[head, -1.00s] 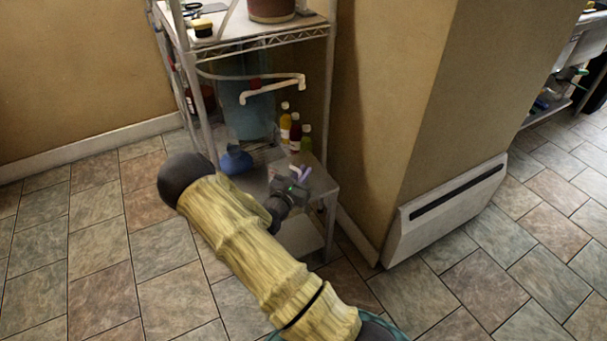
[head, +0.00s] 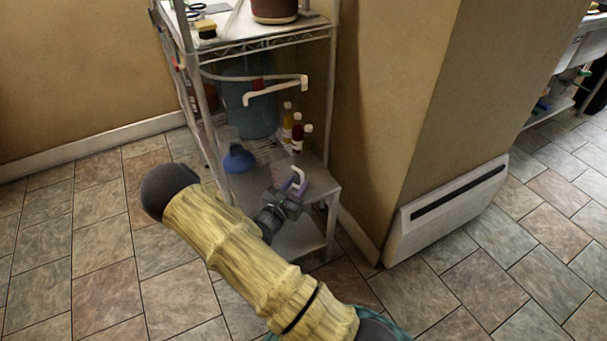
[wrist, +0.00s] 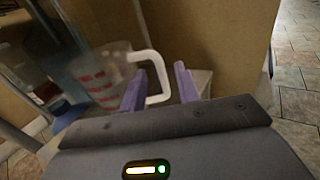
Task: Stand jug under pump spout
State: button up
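The clear jug (wrist: 98,78) with red markings and a white handle (wrist: 155,72) shows in the wrist view. In the head view its handle (head: 298,176) shows at the lower shelf's front right; its clear body is hard to make out. My gripper (wrist: 160,88) is open, its purple fingers apart on either side of the handle, without a clear grip. In the head view my gripper (head: 294,187) is low over the shelf front. The white pump spout (head: 275,90) juts out above the shelf, in front of a blue-teal bucket (head: 248,112).
Several bottles (head: 297,132) stand at the lower shelf's back right. A round blue object (head: 238,159) sits at its left. A rack post (head: 330,90) and the wall corner (head: 400,110) bound the right side. The lower shelf (head: 322,187) has bare room at its front right.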

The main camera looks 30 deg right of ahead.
jog(key=p+v, duration=0.1)
jog(key=v, duration=0.5)
jog(key=shift+s+a, duration=0.2)
jog(key=shift+a, duration=0.1)
